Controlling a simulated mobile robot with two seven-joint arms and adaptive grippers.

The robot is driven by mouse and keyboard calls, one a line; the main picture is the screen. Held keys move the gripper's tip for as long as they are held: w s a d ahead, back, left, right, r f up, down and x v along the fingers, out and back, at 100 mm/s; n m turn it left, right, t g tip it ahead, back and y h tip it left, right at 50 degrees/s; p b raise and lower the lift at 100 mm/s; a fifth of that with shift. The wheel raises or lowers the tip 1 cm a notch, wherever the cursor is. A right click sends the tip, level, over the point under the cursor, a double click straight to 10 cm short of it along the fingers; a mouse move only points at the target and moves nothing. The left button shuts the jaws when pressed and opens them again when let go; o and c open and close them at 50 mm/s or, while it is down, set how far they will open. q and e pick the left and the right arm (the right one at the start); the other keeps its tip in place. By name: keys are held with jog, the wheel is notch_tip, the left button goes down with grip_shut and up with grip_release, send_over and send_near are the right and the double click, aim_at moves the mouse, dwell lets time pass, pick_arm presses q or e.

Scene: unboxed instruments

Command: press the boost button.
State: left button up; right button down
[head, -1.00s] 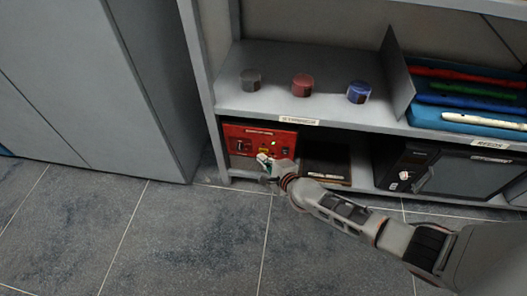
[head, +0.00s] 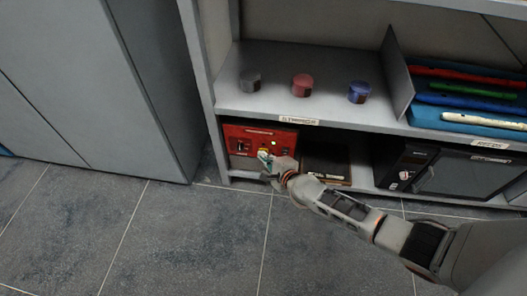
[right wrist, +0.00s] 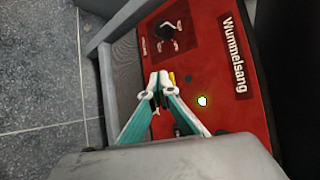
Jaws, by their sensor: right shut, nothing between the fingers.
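A red device (head: 246,133) stands on the lower shelf; its red front panel also fills much of the right wrist view (right wrist: 215,75), with the label "Wummelsang". My right gripper (head: 264,156) is in front of this panel, its fingers shut and empty. In the right wrist view its teal fingers with pale tips (right wrist: 158,82) are over the panel. A bright lamp (right wrist: 203,101) glows on the panel. A black switch (right wrist: 172,30) sits farther along. No boost lettering is readable. My left gripper is out of view.
Grey, red and blue round containers (head: 302,85) stand on the upper shelf (head: 250,105). A teal tray with several coloured instruments (head: 440,115) lies right of a divider. A dark box (head: 325,160) and a black cabinet (head: 440,175) flank the device's right side. The floor is clear.

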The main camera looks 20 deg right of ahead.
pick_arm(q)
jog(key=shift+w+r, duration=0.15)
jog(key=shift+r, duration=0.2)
pick_arm(e)
jog(key=shift+s+a, duration=0.35)
jog(key=shift+s, duration=0.15)
pick_arm(q)
jog(key=shift+p, duration=0.3)
